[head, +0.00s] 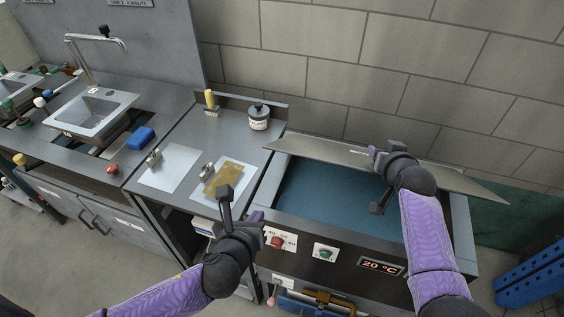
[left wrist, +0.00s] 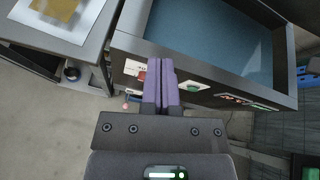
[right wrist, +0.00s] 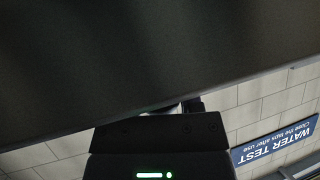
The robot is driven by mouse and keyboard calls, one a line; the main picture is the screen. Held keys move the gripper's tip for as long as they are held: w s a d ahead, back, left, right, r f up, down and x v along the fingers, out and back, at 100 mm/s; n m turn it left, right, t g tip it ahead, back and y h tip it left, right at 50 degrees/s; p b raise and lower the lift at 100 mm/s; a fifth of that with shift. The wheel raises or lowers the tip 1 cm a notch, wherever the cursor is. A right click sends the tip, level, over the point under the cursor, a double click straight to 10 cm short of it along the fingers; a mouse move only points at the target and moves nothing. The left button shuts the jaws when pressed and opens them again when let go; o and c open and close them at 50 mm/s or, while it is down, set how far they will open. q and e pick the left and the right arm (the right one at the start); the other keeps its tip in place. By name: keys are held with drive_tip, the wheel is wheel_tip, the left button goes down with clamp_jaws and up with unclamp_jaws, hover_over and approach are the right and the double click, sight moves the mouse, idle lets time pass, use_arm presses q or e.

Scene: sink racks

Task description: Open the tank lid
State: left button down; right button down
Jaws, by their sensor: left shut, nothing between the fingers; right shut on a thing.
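The tank (head: 462,228) is a dark-fronted basin with a blue interior on the right in the head view; it also shows in the left wrist view (left wrist: 205,38). Its lid (head: 315,150), a wide flat grey panel, is raised and tilted up along the back by the wall, leaving the interior exposed. My right gripper (head: 372,152) is shut on the lid near the middle of its edge. In the right wrist view the dark lid (right wrist: 140,60) fills the upper part and hides the fingertips. My left gripper (head: 257,218) is shut and empty near the tank's front left corner.
A counter with papers, a brown plate (head: 222,179), a jar (head: 259,117) and a brush (head: 210,102) adjoins the tank on the left. The block wall is close behind the lid. A blue rack (head: 530,276) stands at the right.

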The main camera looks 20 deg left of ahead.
use_arm(q)
wheel_tip(320, 180, up, 4)
drive_tip(key=d+m+t, duration=0.1)
drive_tip(key=m, duration=0.2)
approach(283, 152)
drive_tip(key=w+f, duration=0.6)
drive_tip(key=shift+w+r, duration=0.15)
drive_tip(key=shift+r, duration=0.5)
use_arm(e)
drive_tip(key=shift+f, duration=0.1)
use_arm(q)
drive_tip(key=shift+w+r+t, duration=0.3)
drive_tip(key=shift+w+r, duration=0.4)
drive_tip(key=shift+r, duration=0.3)
use_arm(e)
drive_tip(key=shift+f, duration=0.2)
drive_tip(key=shift+c, duration=1.3)
unclamp_jaws()
drive_tip(key=shift+s, duration=0.1)
use_arm(q)
drive_tip(key=shift+r, duration=0.1)
